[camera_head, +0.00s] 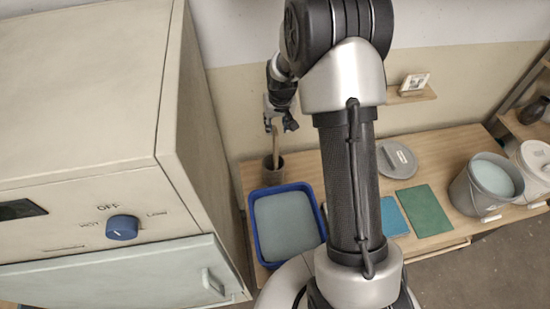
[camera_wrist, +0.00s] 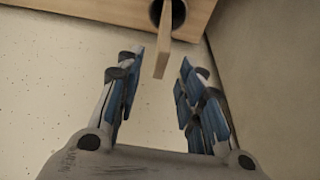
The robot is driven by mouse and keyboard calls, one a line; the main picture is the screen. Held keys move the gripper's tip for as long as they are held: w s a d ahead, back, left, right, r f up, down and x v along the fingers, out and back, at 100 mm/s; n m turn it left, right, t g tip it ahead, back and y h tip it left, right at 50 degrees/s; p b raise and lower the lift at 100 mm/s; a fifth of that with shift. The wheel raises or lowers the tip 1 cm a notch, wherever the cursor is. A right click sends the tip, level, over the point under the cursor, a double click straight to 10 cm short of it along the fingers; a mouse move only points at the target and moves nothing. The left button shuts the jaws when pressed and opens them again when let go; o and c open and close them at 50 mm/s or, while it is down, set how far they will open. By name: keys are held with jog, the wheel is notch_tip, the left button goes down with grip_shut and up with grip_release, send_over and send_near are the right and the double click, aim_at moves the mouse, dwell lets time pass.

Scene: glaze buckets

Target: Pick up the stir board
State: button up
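The stir board (camera_head: 276,146) is a flat strip of pale wood. It stands nearly upright in a dark cup (camera_head: 274,174) at the back left of the table; its lower end is hidden inside. My gripper (camera_head: 280,123) is above the cup, close to the board's upper end. In the wrist view, the board (camera_wrist: 163,48) rises from the dark cup (camera_wrist: 176,12) with its upper end showing between the two fingertips. My gripper (camera_wrist: 161,63) is open, with a gap on each side of the board. Nothing is held.
A blue tray (camera_head: 256,244) of grey-green glaze sits in front of the cup. A large cream cabinet (camera_head: 195,150) stands close on the left. A grey lid (camera_head: 397,160), a green board (camera_head: 424,210) and glaze buckets (camera_head: 468,192) are right of my arm.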

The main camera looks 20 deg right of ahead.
aim_at(275, 138)
jog(key=b+x, duration=0.1)
jog(key=x, duration=0.9)
jog(key=shift+w+a+f+b, duration=0.1)
jog(key=shift+b, duration=0.3)
jog(key=shift+c, duration=0.4)
grip_shut()
